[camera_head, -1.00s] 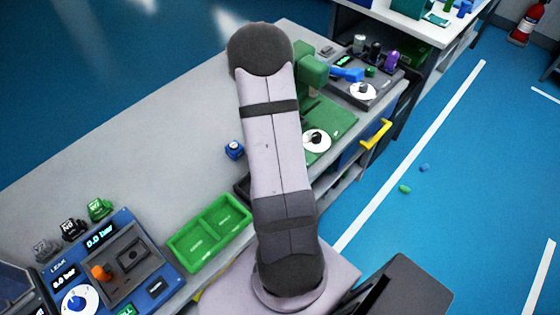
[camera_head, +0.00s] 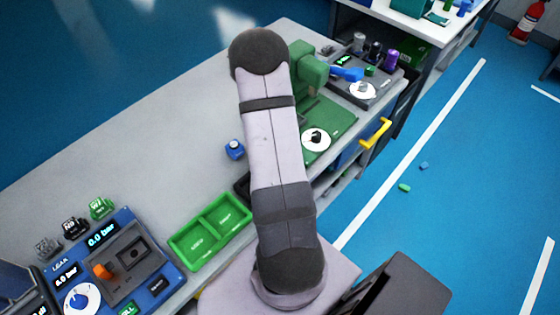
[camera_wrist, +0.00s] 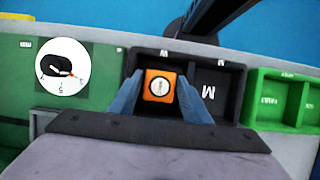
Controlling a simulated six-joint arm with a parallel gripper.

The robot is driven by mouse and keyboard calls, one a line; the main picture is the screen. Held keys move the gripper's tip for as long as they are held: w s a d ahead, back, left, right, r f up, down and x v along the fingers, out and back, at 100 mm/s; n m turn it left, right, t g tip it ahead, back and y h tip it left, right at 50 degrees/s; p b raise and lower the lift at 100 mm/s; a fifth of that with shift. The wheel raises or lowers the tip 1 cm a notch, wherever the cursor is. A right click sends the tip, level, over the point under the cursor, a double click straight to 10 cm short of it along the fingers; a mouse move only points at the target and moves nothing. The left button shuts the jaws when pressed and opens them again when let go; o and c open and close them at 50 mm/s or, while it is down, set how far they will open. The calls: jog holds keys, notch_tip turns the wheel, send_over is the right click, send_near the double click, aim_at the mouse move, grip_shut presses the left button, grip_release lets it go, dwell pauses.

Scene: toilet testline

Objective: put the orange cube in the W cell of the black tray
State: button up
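The orange cube (camera_wrist: 149,92), with a round white mark on its top, shows in the wrist view between the two blue-grey fingers of my gripper (camera_wrist: 160,88). The fingers lie close against its left and right sides, and my gripper looks shut on it. The cube is over or in the left cell of the black tray (camera_wrist: 241,84). I cannot tell whether it touches the floor of that cell. The right cell is empty and has a large white letter, which reads as M from this side. In the head view my arm hides the gripper, the cube and most of the tray.
A green two-cell tray (camera_head: 174,245) stands beside the black tray. A green board with a white dial (camera_head: 316,140) is on the other side. A small blue object (camera_head: 234,149) stands behind on the bench. A blue leak panel (camera_head: 160,287) is at the lower left.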

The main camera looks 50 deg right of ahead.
jog(key=p+v, duration=0.9)
jog(key=v, duration=0.3)
jog(key=shift+w+r, duration=0.1)
jog(key=shift+r, duration=0.05)
jog(key=a+r+t, duration=0.2)
jog(key=a+r, duration=0.5)
jog(key=a, duration=0.6)
jog(key=s+a+r+t, duration=0.2)
jog(key=s+a, duration=0.6)
jog(key=a, duration=0.4)
jog(key=shift+s+r, duration=0.25)
jog(key=shift+r, duration=0.1)
jog(key=shift+a, duration=0.1)
